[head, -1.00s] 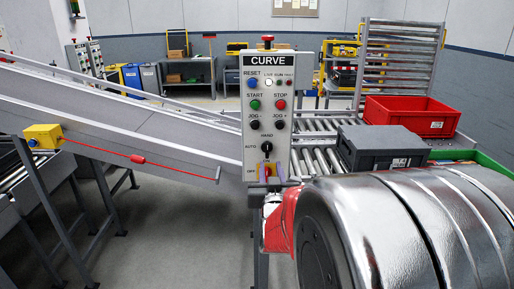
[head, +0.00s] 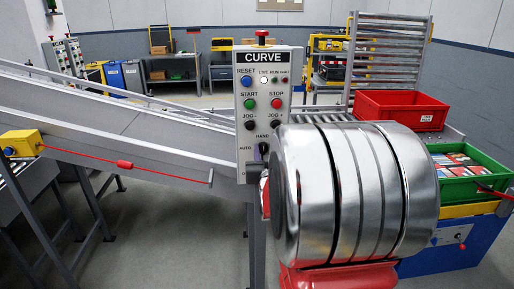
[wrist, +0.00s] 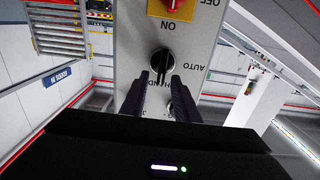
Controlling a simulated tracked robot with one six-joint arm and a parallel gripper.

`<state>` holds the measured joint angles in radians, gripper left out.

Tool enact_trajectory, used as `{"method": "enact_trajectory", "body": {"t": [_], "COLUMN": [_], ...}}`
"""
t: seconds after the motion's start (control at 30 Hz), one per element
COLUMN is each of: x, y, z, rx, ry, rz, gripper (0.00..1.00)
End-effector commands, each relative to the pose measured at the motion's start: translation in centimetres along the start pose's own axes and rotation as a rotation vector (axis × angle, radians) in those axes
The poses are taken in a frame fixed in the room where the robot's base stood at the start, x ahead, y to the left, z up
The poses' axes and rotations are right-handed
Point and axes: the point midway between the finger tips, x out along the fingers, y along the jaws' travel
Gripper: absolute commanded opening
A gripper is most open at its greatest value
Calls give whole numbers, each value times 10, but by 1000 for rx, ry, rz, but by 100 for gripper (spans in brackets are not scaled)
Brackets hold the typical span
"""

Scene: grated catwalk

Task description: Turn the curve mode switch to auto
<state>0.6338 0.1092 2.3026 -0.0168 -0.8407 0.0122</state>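The curve panel (head: 247,112) is a grey box headed CURVE with a red button on top. Its black mode switch (head: 263,149) sits low on the panel, with HAND above it and AUTO to its left. In the wrist view the panel is turned over; the switch (wrist: 162,60) is a round black knob with AUTO to its right and HAND below. My gripper (wrist: 161,82) has two dark fingers, apart, pointing at the knob, with tips close below it. I cannot tell whether they touch it. My arm hides the gripper in the head view.
A red and yellow rotary switch (wrist: 178,8) marked ON and OFF is close above the knob in the wrist view. A red crate (head: 402,108) and a green crate (head: 468,172) with packets stand at right. A conveyor (head: 120,120) runs left of the panel.

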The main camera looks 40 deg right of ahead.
Motion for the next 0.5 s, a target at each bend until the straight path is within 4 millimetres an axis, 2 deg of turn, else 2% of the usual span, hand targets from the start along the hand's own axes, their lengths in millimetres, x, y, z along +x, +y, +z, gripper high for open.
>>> {"method": "enact_trajectory", "body": {"t": [0.43,0.5], "x": [8,8], "y": [-4,-6], "z": [0,0], "rx": [-1,-1], "ry": [0,0], "rz": [-14,-16], "gripper": [28,24]}}
